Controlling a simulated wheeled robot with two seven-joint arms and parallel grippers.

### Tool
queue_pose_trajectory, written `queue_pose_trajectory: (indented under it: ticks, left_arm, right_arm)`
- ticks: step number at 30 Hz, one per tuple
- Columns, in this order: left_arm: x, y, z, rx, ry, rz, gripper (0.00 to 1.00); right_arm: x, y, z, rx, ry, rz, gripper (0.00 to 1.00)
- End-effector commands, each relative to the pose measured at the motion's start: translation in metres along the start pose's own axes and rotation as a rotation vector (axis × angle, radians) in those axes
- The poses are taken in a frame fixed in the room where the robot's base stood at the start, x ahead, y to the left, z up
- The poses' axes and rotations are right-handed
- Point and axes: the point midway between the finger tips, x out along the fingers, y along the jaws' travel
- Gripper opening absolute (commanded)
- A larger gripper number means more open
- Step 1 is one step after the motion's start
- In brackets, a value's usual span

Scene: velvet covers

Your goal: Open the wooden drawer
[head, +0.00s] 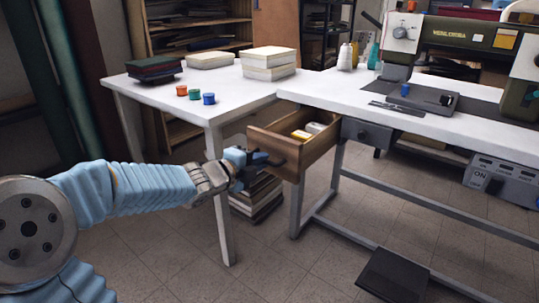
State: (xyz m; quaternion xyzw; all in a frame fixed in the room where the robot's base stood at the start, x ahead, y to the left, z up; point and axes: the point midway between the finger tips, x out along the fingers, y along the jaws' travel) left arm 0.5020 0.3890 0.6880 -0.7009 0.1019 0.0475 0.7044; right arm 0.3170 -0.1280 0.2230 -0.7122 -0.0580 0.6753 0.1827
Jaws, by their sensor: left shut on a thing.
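The wooden drawer (310,152) is pulled out from under the white table with the sewing machine. It stands open, and a yellow item (301,134) and a pale item (315,128) lie inside. My left gripper (262,160) is at the drawer's front face and shut on its handle; the handle is mostly hidden by the fingers. My left arm comes in from the left in a blue sleeve. My right gripper is not in view.
A white side table (150,101) holds stacked boxes (269,60) and several coloured spools. A stack of books (258,197) stands on the floor below the drawer. A green sewing machine (462,36) is on the right table. A black pedal (394,275) lies on the floor.

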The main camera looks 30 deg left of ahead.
Motion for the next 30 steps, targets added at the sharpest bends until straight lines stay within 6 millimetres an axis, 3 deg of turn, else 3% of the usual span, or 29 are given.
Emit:
queue_pose_trajectory:
  ticks: [6,18,19,23,30]
  left_arm:
    - [-0.014,0.004,-0.001,-0.001,0.001,0.002,0.00]
    - [-0.015,0.005,-0.001,0.000,0.002,0.003,0.00]
    - [-0.015,0.005,-0.001,0.000,0.002,0.003,0.15]
    - [-0.015,0.004,-0.001,0.000,0.001,0.002,0.35]
    - [-0.015,0.004,0.000,0.000,0.001,0.001,0.37]
  right_arm:
    - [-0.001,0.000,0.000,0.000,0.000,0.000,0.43]
    - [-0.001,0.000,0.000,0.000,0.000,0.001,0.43]
    - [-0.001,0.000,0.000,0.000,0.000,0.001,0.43]
    - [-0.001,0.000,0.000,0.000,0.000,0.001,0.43]
    - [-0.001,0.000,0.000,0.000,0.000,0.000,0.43]
